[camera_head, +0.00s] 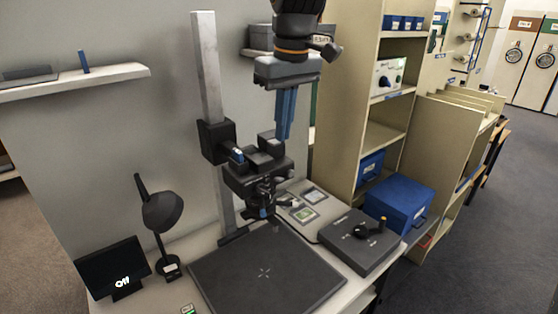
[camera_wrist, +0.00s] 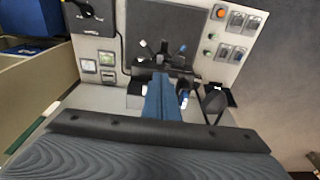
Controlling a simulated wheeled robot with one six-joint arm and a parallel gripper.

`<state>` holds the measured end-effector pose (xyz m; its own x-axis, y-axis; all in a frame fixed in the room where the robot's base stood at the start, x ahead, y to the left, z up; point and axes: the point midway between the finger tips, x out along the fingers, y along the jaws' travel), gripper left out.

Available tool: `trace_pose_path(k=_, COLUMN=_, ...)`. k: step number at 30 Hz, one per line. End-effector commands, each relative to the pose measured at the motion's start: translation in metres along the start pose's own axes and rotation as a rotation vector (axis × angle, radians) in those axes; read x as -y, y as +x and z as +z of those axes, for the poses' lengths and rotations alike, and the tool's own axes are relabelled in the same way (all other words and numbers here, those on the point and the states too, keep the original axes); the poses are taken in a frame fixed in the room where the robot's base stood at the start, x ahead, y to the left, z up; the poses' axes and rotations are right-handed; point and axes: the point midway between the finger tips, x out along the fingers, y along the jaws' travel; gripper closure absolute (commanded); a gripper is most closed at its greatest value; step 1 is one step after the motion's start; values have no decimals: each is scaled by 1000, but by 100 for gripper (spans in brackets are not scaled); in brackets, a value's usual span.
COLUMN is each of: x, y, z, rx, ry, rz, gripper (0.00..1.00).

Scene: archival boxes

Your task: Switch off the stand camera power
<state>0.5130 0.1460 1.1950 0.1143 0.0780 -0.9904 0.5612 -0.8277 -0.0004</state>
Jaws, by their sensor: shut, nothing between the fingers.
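The stand camera (camera_head: 258,178) is a black unit on a carriage (camera_head: 216,142) that rides a tall grey column (camera_head: 207,80). Below it lies a dark baseboard (camera_head: 265,272) with a white cross mark. My gripper (camera_head: 283,137) points down with its blue fingers together and empty, above and slightly right of the camera in the head view. In the wrist view, my gripper (camera_wrist: 160,76) covers part of the dark camera body, and several small levers (camera_wrist: 163,50) show beyond the fingertips. I cannot tell which control is the camera's power switch, or whether the fingers touch anything.
A black lamp (camera_head: 162,211) and a small screen (camera_head: 112,268) stand left. The wrist view shows a switch panel with an orange button (camera_wrist: 221,13). Shelves (camera_head: 385,140) rise at right.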

Motion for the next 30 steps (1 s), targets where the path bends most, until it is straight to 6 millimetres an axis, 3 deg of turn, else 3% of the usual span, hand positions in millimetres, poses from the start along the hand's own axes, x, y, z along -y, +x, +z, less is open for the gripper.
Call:
trace_pose_path(k=8, x=0, y=12, z=0, rx=2, ry=1, rz=-1, gripper=100)
trace_pose_path(k=21, x=0, y=83, z=1, rx=3, ry=1, rz=0, gripper=100)
trace_pose_path(k=30, x=0, y=100, z=1, rx=0, ry=2, rz=1, gripper=100)
